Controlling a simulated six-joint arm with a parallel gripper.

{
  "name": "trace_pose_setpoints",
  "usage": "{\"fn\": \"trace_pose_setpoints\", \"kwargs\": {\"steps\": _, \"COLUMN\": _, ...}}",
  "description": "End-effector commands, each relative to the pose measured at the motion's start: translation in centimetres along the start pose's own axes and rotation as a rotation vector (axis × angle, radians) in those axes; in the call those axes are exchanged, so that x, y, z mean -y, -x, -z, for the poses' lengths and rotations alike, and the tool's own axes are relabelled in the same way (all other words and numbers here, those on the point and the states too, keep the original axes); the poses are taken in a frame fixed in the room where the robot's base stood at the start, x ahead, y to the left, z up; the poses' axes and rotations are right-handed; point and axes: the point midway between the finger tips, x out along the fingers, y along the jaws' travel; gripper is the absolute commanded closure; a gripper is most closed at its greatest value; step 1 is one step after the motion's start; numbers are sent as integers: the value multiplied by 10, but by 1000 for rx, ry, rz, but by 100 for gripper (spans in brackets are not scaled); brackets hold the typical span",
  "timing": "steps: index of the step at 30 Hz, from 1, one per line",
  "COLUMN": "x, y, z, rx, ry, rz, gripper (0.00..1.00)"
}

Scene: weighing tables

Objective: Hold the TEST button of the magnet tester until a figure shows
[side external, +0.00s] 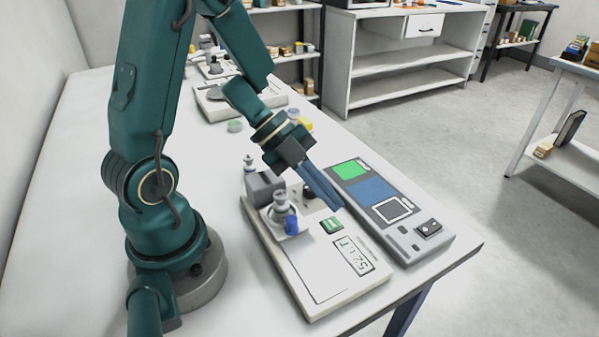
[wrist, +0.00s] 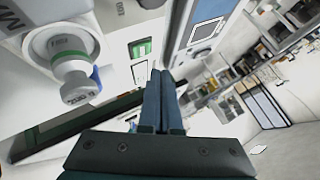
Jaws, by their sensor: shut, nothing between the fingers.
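The magnet tester (side external: 310,268) is a flat white-topped unit on the white table. Its green button (side external: 332,224) also shows in the wrist view (wrist: 140,47); its lettering is too small to read. A grey post with a round knob (side external: 281,200) and a blue piece (side external: 291,225) stand at the tester's left part. My gripper (side external: 340,207) is shut and empty, with its blue fingertips close to the green button; I cannot tell whether they touch anything.
A long grey tray (side external: 408,248) with green, blue and white-framed squares and a small black block lies right beside the tester. Another white instrument (side external: 215,110) stands farther back. The table's left part is clear; its right edge is near the tray.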

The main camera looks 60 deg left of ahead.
Motion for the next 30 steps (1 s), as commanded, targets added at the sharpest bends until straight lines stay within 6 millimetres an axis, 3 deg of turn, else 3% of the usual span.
{"fn": "trace_pose_setpoints", "kwargs": {"steps": 10, "x": 16, "y": 22, "z": 16, "rx": 2, "ry": -3, "rz": 2, "gripper": 100}}
{"fn": "trace_pose_setpoints", "kwargs": {"steps": 23, "x": 18, "y": 23, "z": 20, "rx": -2, "ry": -7, "rz": -3, "gripper": 100}}
{"fn": "trace_pose_setpoints", "kwargs": {"steps": 27, "x": 30, "y": 28, "z": 38, "rx": -5, "ry": -87, "rz": 36, "gripper": 100}}
{"fn": "trace_pose_setpoints", "kwargs": {"steps": 30, "x": 65, "y": 36, "z": 59, "rx": 31, "ry": -104, "rz": 201, "gripper": 100}}
